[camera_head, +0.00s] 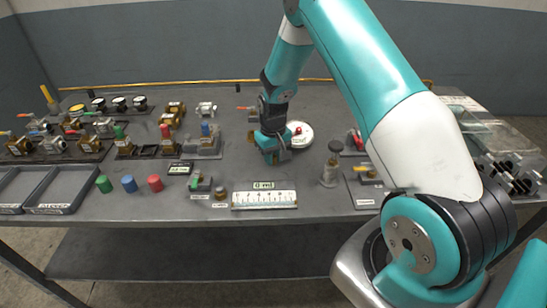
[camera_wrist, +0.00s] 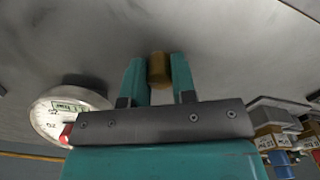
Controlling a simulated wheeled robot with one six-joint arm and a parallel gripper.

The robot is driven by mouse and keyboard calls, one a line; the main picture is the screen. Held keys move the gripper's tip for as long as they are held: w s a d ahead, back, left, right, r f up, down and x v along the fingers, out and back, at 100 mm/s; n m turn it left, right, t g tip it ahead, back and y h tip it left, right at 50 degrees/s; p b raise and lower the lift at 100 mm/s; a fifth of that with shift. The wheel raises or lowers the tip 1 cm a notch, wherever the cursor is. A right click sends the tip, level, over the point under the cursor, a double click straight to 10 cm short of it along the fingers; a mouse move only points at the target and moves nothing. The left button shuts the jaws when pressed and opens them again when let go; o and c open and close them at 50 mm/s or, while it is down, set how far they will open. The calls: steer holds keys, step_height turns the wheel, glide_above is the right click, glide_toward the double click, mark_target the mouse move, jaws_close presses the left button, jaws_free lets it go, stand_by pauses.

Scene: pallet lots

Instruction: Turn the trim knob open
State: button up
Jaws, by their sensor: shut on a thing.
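A brass-coloured round knob (camera_wrist: 160,70), which looks like the trim knob, stands between the two teal fingers of my gripper (camera_wrist: 158,66) in the wrist view. The fingers are closed on its sides. In the head view my gripper (camera_head: 275,153) is low over the middle of the bench, and the knob's grip point is hidden behind it. A round white dial gauge (camera_wrist: 66,114) with a red part sits beside the gripper. The gauge also shows in the head view (camera_head: 300,135). How far the knob is turned cannot be told.
Red, blue and green caps and several valves fill the left side. Bare bench lies in front of the gripper.

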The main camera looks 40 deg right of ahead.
steer(key=n, duration=0.5)
steer(key=shift+n+b, duration=0.3)
steer(key=shift+b, duration=0.05)
steer(key=n, duration=0.5)
steer(key=shift+n, duration=0.7)
steer(key=o, duration=0.9)
steer(key=shift+o, duration=0.2)
step_height(320, 180, up, 17)
steer(key=b, duration=0.2)
steer(key=shift+r, duration=0.2)
